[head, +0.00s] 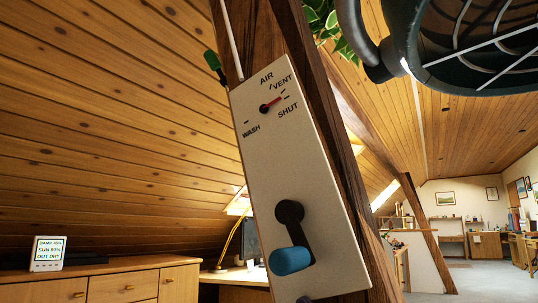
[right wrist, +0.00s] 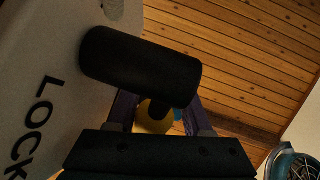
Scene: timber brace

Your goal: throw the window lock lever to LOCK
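A black cylindrical lever handle (right wrist: 140,65) crosses the right wrist view beside a pale panel (right wrist: 50,55) lettered LOCK (right wrist: 35,125). My right gripper (right wrist: 160,112) has its two purple fingers apart. The handle covers their tips, and I cannot tell whether they touch it. In the head view a tall white panel (head: 295,165) on a timber brace carries a dial with a red pointer near VENT and SHUT. Lower down is a dark crank with a blue grip (head: 290,261). The LOCK lettering does not show in the head view. My left gripper is out of view.
A dark green lever (head: 214,64) sticks out at the panel's top left. A large dark round housing with a grille (head: 470,45) hangs at the upper right. A cabinet (head: 120,282) with a small display (head: 48,253) stands at the lower left.

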